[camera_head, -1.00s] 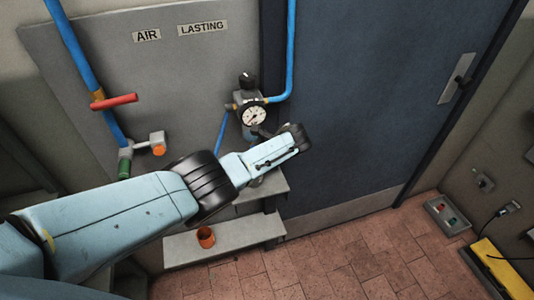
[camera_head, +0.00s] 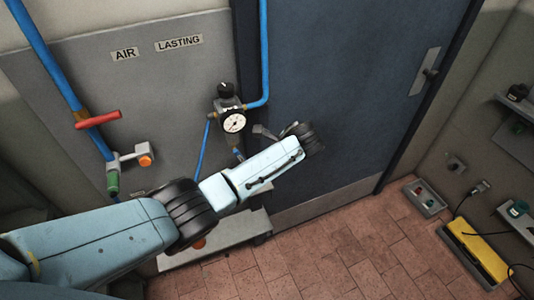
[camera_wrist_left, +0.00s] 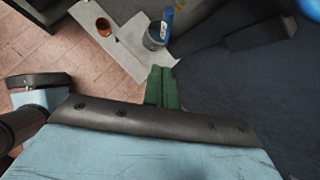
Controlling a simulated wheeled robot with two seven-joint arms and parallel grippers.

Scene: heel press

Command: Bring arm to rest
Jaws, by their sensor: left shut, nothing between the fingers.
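My left arm (camera_head: 255,180) reaches from the left across the middle of the head view, in front of the grey panel and blue door. Its gripper is mostly hidden behind the arm there. In the left wrist view the green fingers of my left gripper (camera_wrist_left: 162,88) are closed together with nothing between them. They point toward a grey step (camera_wrist_left: 125,48) and the dark blue door. My right gripper is in neither view.
A pressure gauge (camera_head: 233,122) with blue hoses and a red-handled valve (camera_head: 98,119) are on the panel. The brick floor (camera_head: 330,250) is clear.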

